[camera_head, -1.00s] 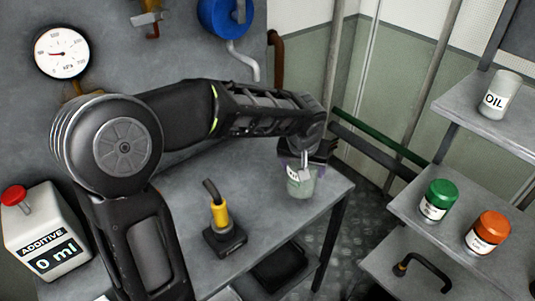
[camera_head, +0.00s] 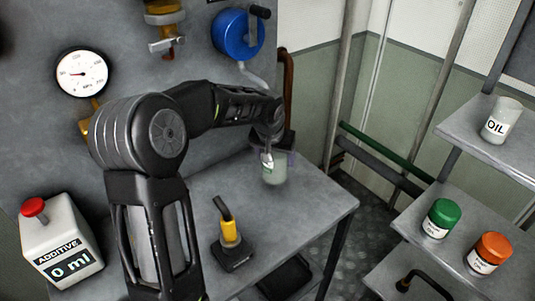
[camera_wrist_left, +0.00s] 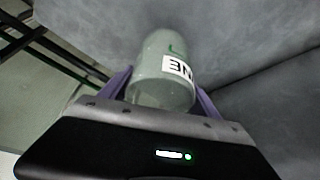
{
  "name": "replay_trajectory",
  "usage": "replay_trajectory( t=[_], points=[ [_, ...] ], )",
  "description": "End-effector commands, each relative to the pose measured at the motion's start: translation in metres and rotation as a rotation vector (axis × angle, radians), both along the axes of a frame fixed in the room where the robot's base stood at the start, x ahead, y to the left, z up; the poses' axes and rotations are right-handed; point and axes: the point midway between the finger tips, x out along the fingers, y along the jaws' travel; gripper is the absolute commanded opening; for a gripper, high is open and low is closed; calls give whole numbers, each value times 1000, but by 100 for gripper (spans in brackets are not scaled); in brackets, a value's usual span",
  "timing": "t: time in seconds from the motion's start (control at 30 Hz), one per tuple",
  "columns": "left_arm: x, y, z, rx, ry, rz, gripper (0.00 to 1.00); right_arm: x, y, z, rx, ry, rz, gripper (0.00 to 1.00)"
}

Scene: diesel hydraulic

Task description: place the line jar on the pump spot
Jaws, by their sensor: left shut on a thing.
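The line jar (camera_head: 273,171) is a pale translucent jar with a white label, held over the back right part of the grey table (camera_head: 300,210). In the left wrist view the jar (camera_wrist_left: 160,75) sits between the two purple fingers, and part of its label shows. My left gripper (camera_head: 270,153) is shut on the jar. I cannot tell whether the jar's base touches the table. No marked pump spot can be made out. My right gripper is not in view.
A yellow-handled tool on a black base (camera_head: 231,240) stands at the table's front. An additive jug (camera_head: 60,245) is at the left. A blue reel (camera_head: 238,35) hangs on the wall. Shelves at right hold an oil jar (camera_head: 500,122), a green-lidded jar (camera_head: 441,218) and an orange-lidded jar (camera_head: 489,254).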

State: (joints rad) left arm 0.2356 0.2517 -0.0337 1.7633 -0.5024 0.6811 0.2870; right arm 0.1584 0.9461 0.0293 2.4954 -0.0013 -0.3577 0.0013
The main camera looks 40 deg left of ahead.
Motion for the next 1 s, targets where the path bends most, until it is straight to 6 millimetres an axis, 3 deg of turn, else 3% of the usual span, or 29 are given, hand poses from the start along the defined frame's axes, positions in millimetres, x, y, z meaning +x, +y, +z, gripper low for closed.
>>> replay_trajectory(
  t=[0.03,0.17,0.53,0.67,0.83,1.0],
  points=[
    [3,11,2,-1,1,4,23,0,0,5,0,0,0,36],
    [8,27,1,1,0,1,23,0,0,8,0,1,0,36],
    [10,30,0,0,-1,-1,23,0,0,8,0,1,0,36],
    [12,42,1,0,0,2,23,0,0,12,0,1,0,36],
    [11,39,-28,0,3,-2,23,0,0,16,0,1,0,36],
    [12,39,-35,-1,-1,0,23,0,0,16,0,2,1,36]
  ],
)
